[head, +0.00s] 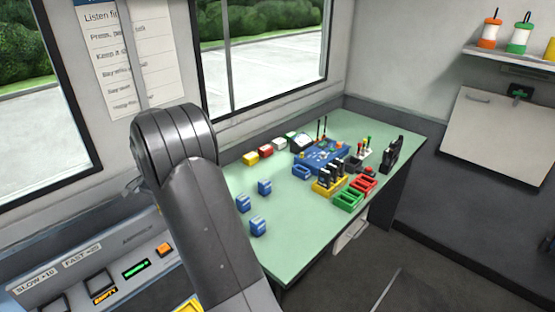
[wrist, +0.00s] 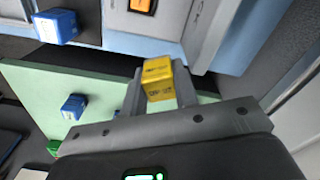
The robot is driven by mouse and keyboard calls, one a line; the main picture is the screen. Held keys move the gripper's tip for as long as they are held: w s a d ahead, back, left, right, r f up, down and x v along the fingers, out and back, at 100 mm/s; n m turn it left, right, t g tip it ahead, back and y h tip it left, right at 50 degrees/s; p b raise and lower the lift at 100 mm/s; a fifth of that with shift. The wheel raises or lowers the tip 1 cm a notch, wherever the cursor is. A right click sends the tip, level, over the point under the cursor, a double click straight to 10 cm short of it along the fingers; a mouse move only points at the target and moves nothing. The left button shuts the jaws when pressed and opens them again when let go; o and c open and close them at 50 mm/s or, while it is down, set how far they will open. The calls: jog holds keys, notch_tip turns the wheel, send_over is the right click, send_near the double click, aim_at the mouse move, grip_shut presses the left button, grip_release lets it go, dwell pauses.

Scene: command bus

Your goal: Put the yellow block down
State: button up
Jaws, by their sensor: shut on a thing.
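In the wrist view, my gripper (wrist: 160,85) is shut on a yellow block (wrist: 158,79) with dark lettering on its faces. The block sits between the two grey fingers, its upper part clear of them. The pale green tabletop (wrist: 25,85) shows behind and to the left of the fingers. In the head view, my arm hides the gripper. A small yellow patch (head: 188,305) shows at the bottom edge there; I cannot tell if it is the held block. The green tabletop (head: 300,212) is seen to the right of my arm.
Several blue blocks (head: 264,187) stand on the table's near left part. A row with another yellow block (head: 250,158) runs along the window side. A blue case (head: 321,156), a yellow rack (head: 329,185) and red and green trays (head: 347,200) crowd the far half. The front middle is bare.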

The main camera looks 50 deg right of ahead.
jog(key=s+d+m, duration=0.3)
jog(key=s+d, duration=0.1)
jog(key=d, duration=1)
jog(key=s+d+m, duration=0.2)
jog(key=s+d, duration=0.1)
jog(key=d, duration=1.1)
jog(key=w+a+f, duration=0.2)
jog(key=w, duration=0.1)
jog(key=w+a+f, duration=0.2)
jog(key=w+f, duration=0.1)
jog(key=w+a+f, duration=0.2)
jog(key=w, duration=0.1)
jog(key=shift+w+a+f, duration=0.2)
jog(key=shift+w+a, duration=0.05)
jog(key=shift+a, duration=0.05)
jog(key=shift+f, duration=2)
jog(key=shift+f, duration=0.1)
jog(key=o, duration=1)
